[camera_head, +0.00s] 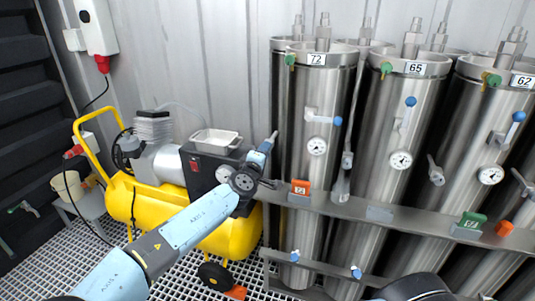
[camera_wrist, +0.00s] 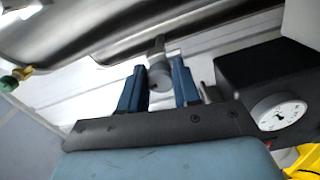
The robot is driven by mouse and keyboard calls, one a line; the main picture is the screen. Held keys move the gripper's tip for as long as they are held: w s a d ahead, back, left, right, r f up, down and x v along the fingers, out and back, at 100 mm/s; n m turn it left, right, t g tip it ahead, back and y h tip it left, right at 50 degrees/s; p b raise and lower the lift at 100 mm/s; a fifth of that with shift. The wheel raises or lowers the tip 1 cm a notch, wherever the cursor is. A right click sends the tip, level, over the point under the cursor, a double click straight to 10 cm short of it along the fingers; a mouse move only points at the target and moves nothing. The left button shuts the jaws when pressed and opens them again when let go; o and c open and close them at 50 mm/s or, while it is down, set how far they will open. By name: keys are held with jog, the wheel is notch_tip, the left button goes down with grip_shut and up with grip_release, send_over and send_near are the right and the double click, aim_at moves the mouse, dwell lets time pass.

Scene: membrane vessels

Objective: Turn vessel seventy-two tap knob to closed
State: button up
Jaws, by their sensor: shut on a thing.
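Vessel seventy-two (camera_head: 320,180) is a tall steel cylinder, the leftmost labelled one; its tag "72" (camera_head: 317,59) is near the top. A small valve with a blue knob (camera_head: 337,121) is on its front, above a gauge. My gripper (camera_head: 271,160) is at the left side of this vessel, at gauge height. In the wrist view my gripper's two blue fingers (camera_wrist: 159,84) stand on either side of a grey round knob (camera_wrist: 160,75) on a metal stem, and are shut on it. In the head view my gripper hides this knob. The knob's turn angle is not clear.
Vessels 65 (camera_head: 405,150) and 62 (camera_head: 490,150) stand to the right, behind a steel rail (camera_head: 350,209) with orange and green tags. A yellow compressor (camera_head: 150,212) with a tray on top stands left, close behind my arm.

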jog(key=shift+a+f+m, duration=0.1)
jog(key=shift+m, duration=2.1)
jog(key=o, duration=1.1)
jog(key=shift+c, duration=0.2)
jog(key=v, duration=1.3)
jog(key=shift+s, duration=0.3)
jog(key=shift+a, duration=0.1)
